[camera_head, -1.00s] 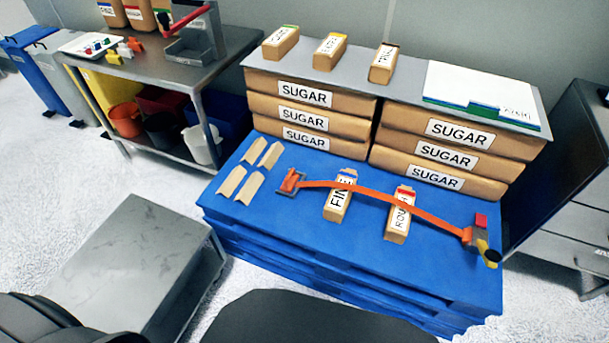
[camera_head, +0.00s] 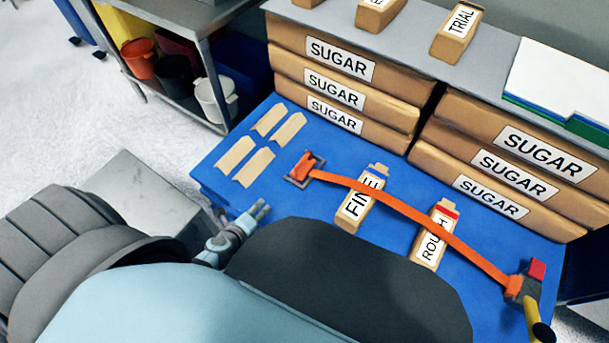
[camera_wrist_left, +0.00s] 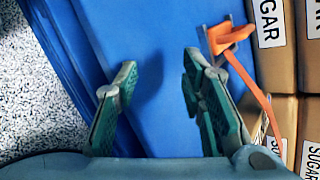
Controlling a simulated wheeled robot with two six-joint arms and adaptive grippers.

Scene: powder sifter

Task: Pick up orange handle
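The orange handle (camera_head: 303,167) sits in a small grey frame on the blue pallet (camera_head: 222,180), at the left end of a long orange strap (camera_head: 405,208). In the left wrist view, the orange handle (camera_wrist_left: 229,38) is at the upper right, beyond the right finger. My left gripper (camera_head: 260,209) is at the pallet's near left edge in the head view, partly hidden by my arm. In the left wrist view, my left gripper (camera_wrist_left: 160,75) has its green-padded fingers wide apart, with only blue pallet between them. It does not touch the handle. My right gripper is not in view.
The strap lies over the FINE bag (camera_head: 352,215) and the ROUGH bag (camera_head: 427,250). Several folded tan pieces (camera_head: 238,153) lie left of the handle. SUGAR sacks (camera_head: 335,90) are stacked behind. A metal table (camera_head: 190,30) stands at back left.

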